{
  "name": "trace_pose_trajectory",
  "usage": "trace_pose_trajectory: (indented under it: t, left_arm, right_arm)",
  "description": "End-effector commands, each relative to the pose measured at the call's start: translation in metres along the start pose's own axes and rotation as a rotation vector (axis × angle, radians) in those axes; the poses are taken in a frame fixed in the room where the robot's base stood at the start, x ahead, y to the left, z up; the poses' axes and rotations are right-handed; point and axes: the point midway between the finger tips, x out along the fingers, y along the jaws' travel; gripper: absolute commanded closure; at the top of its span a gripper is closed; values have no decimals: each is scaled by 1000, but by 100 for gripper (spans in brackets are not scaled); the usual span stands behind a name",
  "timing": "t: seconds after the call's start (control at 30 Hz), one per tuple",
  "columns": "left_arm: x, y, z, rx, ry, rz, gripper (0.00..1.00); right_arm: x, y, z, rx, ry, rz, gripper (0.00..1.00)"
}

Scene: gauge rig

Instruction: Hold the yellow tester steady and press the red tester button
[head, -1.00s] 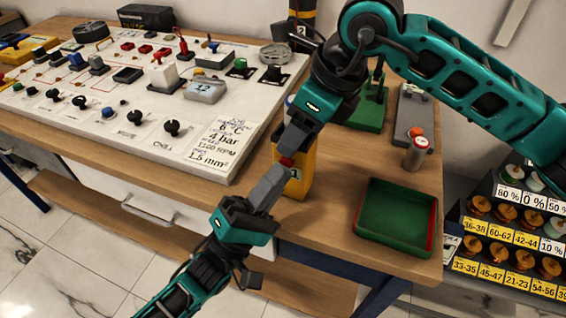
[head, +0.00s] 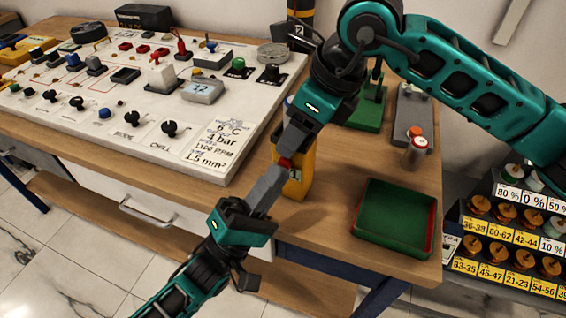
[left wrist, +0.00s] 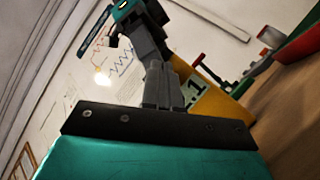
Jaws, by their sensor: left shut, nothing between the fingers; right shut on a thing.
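The yellow tester (head: 299,184) stands upright on the wooden table near its front edge, right of the white panel. My right gripper (head: 292,142) reaches down from above and is shut on its upper part, hiding much of it. The red tester button (head: 285,163) shows as a small red patch beside the right fingers. My left gripper (head: 276,178) is shut and empty, its fingertips at the red patch; I cannot tell whether they touch it. In the left wrist view, the left fingers (left wrist: 163,88) cover the button, and part of the yellow tester (left wrist: 216,108) shows beyond them.
A green tray (head: 397,243) lies at the table's front right. The white panel (head: 190,175) with switches and knobs fills the left. A rack of spools (head: 510,235) is at right.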

Motion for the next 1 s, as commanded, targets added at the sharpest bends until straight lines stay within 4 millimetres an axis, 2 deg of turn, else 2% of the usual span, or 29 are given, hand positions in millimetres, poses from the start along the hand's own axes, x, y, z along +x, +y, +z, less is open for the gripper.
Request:
trace_pose_trajectory:
  t: [0.03,0.33,0.73,1.0]
  left_arm:
    - [-6,-6,-3,0,11,-23,100]
    - [-11,-6,0,-3,12,-31,100]
    - [-36,16,21,-5,7,-22,100]
    - [-40,22,26,-3,5,-19,100]
  right_arm:
    - [0,0,0,-1,-1,1,80]
    - [0,0,0,0,-2,-2,80]
    - [0,-1,0,1,-1,-3,80]
    - [0,-1,0,1,0,-2,80]
